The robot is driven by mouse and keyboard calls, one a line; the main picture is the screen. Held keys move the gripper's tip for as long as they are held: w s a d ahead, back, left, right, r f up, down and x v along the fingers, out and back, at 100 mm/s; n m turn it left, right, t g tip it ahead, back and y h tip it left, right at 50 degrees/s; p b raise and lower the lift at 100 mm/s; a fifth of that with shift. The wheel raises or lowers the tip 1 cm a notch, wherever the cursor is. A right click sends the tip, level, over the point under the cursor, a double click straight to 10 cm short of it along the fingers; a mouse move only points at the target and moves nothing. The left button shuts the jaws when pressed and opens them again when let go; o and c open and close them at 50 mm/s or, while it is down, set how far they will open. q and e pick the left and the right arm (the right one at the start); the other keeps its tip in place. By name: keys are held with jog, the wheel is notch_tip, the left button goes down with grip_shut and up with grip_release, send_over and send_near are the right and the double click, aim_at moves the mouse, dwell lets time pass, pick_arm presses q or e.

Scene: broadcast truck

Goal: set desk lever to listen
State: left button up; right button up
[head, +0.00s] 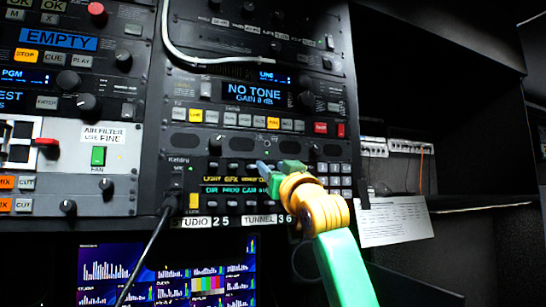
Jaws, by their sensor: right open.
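No lever in view carries a label I can read as desk or listen. A red-handled lever (47,142) sticks out of a white-framed plate at the left edge; its marking is too small to read. My right gripper (268,174) comes in from the lower right, in front of the intercom key panel (235,187) with lit yellow and green text. It is open, and nothing shows between its fingers. It hides some of the panel's right-hand keys. I cannot tell whether its fingertips touch the panel. My left gripper is out of view.
A black cable (150,250) hangs from the intercom panel, and a white cable (168,40) runs above. The NO TONE unit (252,92) sits higher in the rack. A monitor (120,272) is below left. A paper sheet (395,221) hangs at right beside a dark open shelf.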

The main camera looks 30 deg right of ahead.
jog(key=shift+w+f, duration=0.25)
jog(key=shift+w, duration=0.2)
jog(key=shift+s+r, duration=0.15)
jog(key=shift+s, duration=0.15)
grip_shut()
jog(key=shift+r, duration=0.2)
notch_tip(320, 180, up, 2)
jog(key=g+p, duration=0.1)
jog(key=p, duration=0.1)
jog(key=g+p, duration=0.1)
jog(key=p, duration=0.2)
jog(key=g+p, duration=0.2)
jog(key=p, duration=0.1)
jog(key=shift+r+y, duration=0.25)
jog(key=shift+y, duration=0.05)
jog(key=shift+g+p, duration=0.3)
jog(key=shift+p, duration=0.1)
jog(key=shift+f, duration=0.4)
grip_release()
jog(key=shift+f, duration=0.1)
